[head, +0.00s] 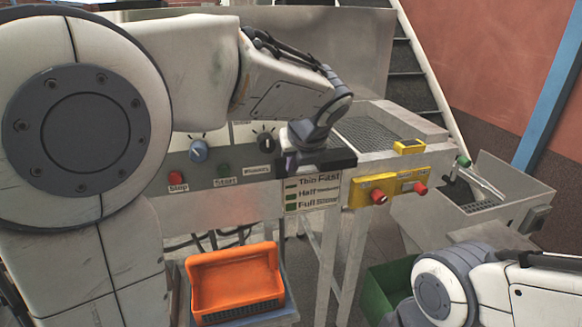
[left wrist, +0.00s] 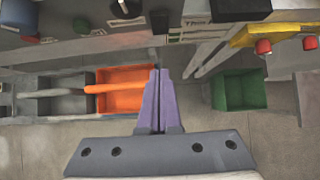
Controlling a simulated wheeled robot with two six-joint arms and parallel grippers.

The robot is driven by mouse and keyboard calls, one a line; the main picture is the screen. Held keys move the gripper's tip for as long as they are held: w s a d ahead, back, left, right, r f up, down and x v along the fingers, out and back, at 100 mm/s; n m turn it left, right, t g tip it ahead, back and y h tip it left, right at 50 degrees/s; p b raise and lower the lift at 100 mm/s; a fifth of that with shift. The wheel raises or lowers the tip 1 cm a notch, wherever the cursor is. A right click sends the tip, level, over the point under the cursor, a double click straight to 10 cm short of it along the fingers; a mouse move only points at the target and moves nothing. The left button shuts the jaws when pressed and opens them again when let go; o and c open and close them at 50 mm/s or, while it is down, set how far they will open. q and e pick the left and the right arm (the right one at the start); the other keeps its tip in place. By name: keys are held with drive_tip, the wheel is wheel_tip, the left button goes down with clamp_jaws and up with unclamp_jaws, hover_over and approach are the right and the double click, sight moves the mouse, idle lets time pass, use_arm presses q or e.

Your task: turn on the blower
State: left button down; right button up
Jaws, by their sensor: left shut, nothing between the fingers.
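The machine's control panel (head: 225,172) crosses the middle of the head view. It carries a red Stop button (head: 176,178), a green Start button (head: 223,168), a blue-grey knob (head: 198,151) and a black knob (head: 266,143). The label below the black knob is too blurred to read surely. A yellow box (head: 388,188) with two red knobs sits to the right. It also shows in the left wrist view (left wrist: 272,32). My left gripper (head: 290,167) is shut and empty in front of the panel, just right of the black knob. Its purple fingers (left wrist: 158,98) meet in the left wrist view. My right gripper is out of view.
An orange bin (head: 225,270) stands below the panel, and a green bin (head: 385,290) is on the lower right. A steel tray unit (head: 500,215) stands at the right. Legs of the machine rise between the bins. My left arm covers much of the panel's left side.

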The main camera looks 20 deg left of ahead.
use_arm(q)
approach(281, 178)
wheel_tip(281, 178, down, 4)
drive_tip(key=shift+w+a+f+p, duration=0.2)
drive_tip(key=shift+w+a+p, duration=0.5)
drive_tip(key=shift+w, duration=0.3)
drive_tip(key=shift+w+a+f, duration=0.15)
drive_tip(key=shift+w+a, duration=0.15)
drive_tip(key=shift+w, duration=0.15)
